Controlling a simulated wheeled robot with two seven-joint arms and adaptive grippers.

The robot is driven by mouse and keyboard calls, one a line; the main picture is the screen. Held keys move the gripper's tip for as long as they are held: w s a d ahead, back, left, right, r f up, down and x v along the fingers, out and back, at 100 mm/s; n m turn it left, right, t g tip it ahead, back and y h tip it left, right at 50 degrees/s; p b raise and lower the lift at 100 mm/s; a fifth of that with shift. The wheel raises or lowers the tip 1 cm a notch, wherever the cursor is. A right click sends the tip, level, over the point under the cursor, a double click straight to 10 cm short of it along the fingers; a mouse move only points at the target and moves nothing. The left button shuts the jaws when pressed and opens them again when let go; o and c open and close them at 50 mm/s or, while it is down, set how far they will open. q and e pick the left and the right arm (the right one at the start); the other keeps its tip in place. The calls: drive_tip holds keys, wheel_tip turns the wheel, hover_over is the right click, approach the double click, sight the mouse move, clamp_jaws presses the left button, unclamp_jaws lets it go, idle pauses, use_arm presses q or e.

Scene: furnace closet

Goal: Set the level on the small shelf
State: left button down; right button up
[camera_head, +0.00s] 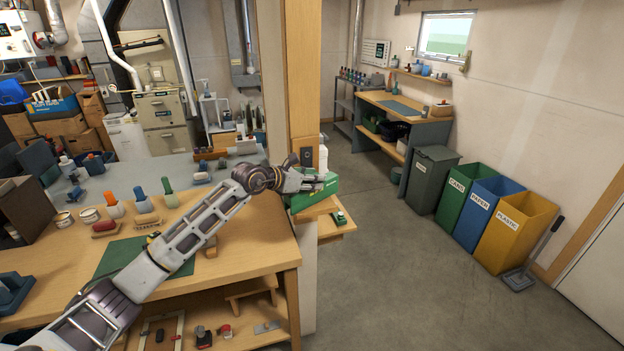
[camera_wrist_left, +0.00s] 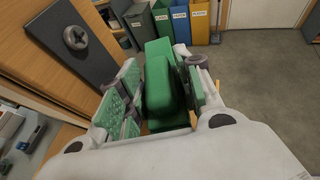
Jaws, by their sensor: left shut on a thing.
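My left gripper (camera_head: 317,182) is at the wooden post and is shut on a green block-shaped thing, which I take to be the level (camera_head: 329,191). In the left wrist view the level (camera_wrist_left: 163,85) sits between the two green-padded fingers. The small shelf (camera_head: 338,230) is a wooden ledge on the post, and the held level is over its upper part. I cannot tell whether the level touches the wood. My right gripper is in neither view.
A wooden workbench (camera_head: 235,255) with bottles, brushes and a green mat (camera_head: 122,256) lies under my left arm. A small green-and-dark item (camera_head: 341,218) lies on the ledge. Green, blue and yellow bins (camera_head: 512,228) stand at the right wall. The floor (camera_head: 400,285) between is clear.

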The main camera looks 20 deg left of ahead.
use_arm(q)
drive_tip(key=shift+f, duration=0.1)
drive_tip(key=c, duration=1)
unclamp_jaws()
drive_tip(key=shift+s+a, duration=0.1)
drive_tip(key=shift+b+v, duration=1.2)
drive_tip(key=shift+v, duration=4.75)
